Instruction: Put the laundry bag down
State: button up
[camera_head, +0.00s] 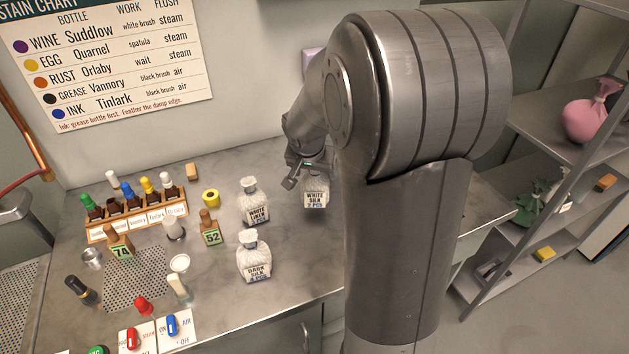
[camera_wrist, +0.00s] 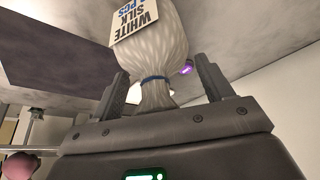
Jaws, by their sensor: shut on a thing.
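A white laundry bag labelled "WHITE SILK 2 PCS" (camera_head: 316,192) is at the back right of the grey work table (camera_head: 215,285), beside my arm. My gripper (camera_head: 303,175) is at the bag's neck and shut on it. In the wrist view the bag (camera_wrist: 170,52) has a blue tie, and its gathered neck is between the two fingers of my gripper (camera_wrist: 163,88). The bag hangs upright in the head view. I cannot tell whether its base touches the table. My arm hides the table to its right.
Bags "WHITE LINEN" (camera_head: 254,205) and "DARK SILK" (camera_head: 254,258) stand left of the held bag. A shelf (camera_head: 545,130) stands right. The table's front middle is fairly clear.

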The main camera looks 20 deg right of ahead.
aim_at(314, 181)
jog(key=shift+f, duration=1.55)
jog(key=o, duration=1.4)
jog(key=shift+f, duration=0.15)
